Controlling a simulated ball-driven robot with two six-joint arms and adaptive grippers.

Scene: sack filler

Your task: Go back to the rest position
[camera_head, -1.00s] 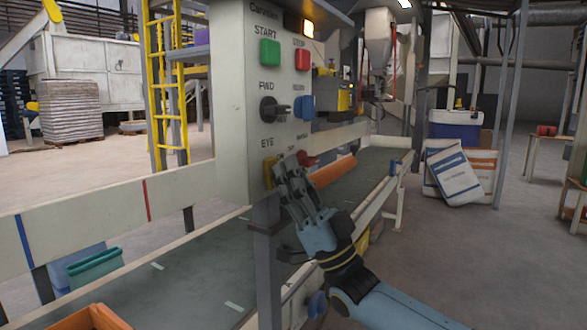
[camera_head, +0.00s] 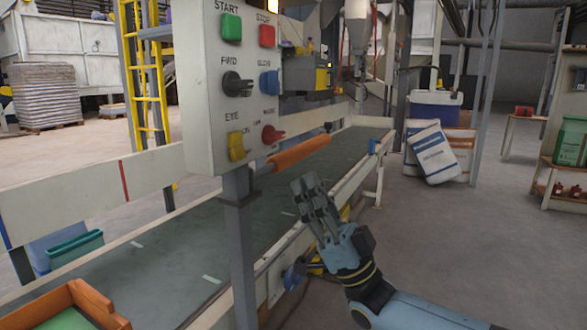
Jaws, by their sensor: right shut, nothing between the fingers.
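My right gripper (camera_head: 306,187) is in the lower middle of the head view, shut and empty. Its blue arm comes in from the lower right. It is in front of the conveyor's side rail, apart from the control panel (camera_head: 205,110) at its upper left. The panel has a green START button (camera_head: 231,27), a red STOP button (camera_head: 267,36), a black knob (camera_head: 236,85), a blue knob (camera_head: 269,82), a yellow switch (camera_head: 237,146) and a red knob (camera_head: 272,135). My left gripper is not in view.
The conveyor belt (camera_head: 150,283) runs from lower left to the back, with an orange roller (camera_head: 299,152) above it. A grey post (camera_head: 241,255) stands below the panel. White sacks (camera_head: 433,153) lean at a blue-and-white container. The floor (camera_head: 480,250) at right is clear.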

